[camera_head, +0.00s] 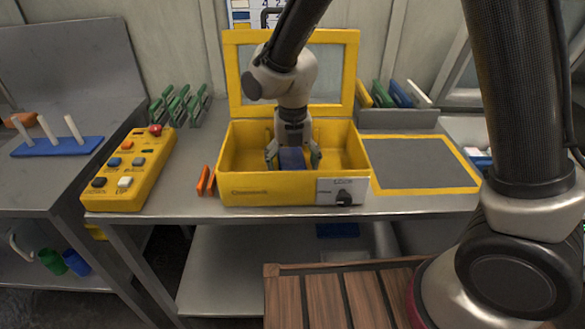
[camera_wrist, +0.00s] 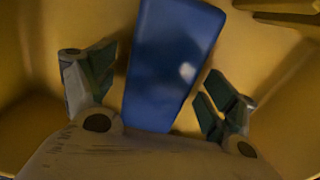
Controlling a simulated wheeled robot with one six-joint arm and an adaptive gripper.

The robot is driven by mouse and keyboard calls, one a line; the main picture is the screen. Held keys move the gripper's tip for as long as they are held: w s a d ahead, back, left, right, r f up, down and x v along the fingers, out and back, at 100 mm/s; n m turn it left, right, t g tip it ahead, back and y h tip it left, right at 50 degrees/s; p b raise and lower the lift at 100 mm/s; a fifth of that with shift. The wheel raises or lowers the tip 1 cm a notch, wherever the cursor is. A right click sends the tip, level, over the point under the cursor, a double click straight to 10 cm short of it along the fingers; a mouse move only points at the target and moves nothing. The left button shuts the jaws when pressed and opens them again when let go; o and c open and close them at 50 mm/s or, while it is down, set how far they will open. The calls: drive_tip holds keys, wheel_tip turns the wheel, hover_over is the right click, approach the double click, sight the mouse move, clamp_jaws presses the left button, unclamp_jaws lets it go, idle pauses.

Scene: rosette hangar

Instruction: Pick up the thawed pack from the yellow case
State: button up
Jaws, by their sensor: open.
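The yellow case (camera_head: 250,185) stands on the grey bench with its framed lid raised. A blue pack (camera_head: 292,157) is inside the case, near its middle; the wrist view shows it as a smooth blue block (camera_wrist: 170,65). My gripper (camera_head: 293,160) reaches down into the case. Its fingers are open, one on each side of the pack, and the wrist view shows gaps between the pack and both fingers (camera_wrist: 155,95). The lower end of the pack is hidden behind my gripper's body in the wrist view. The pack's underside is hidden.
A yellow button box (camera_head: 130,170) stands left of the case, with orange pieces (camera_head: 205,181) between them. A grey mat with a yellow border (camera_head: 420,163) lies to the right. Racks with green (camera_head: 180,105) and coloured pieces (camera_head: 395,95) stand behind. The case walls surround my gripper.

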drive_tip(key=c, duration=1.3)
